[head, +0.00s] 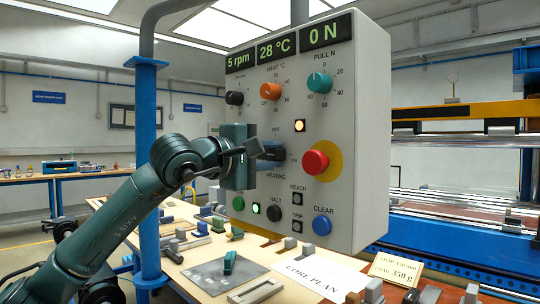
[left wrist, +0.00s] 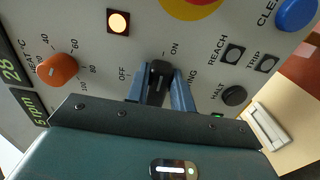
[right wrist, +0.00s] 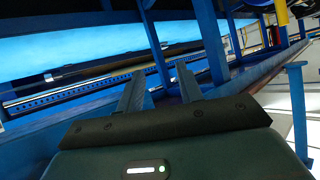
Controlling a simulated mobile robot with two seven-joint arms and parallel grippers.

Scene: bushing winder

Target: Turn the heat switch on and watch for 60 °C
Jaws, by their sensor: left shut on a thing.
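The heat switch (left wrist: 158,80) is a black knob on the grey control panel (head: 362,120), between the marks OFF and ON. My left gripper (left wrist: 159,94) is shut on it, with one blue-grey finger on each side. In the head view the left gripper (head: 271,150) is at the panel and hides most of the switch; I cannot tell its exact setting. The temperature display (head: 275,48) reads 28 °C. The orange heat dial (head: 270,91) is above the gripper. My right gripper (right wrist: 160,88) is open and empty, away from the panel.
A red button (head: 315,162) on yellow is close right of the left gripper. An amber lamp (head: 299,126) and a green lamp (head: 256,209) are lit. Blocks and papers lie on the wooden table (head: 190,258) below. A blue post (head: 147,130) stands behind my left arm.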

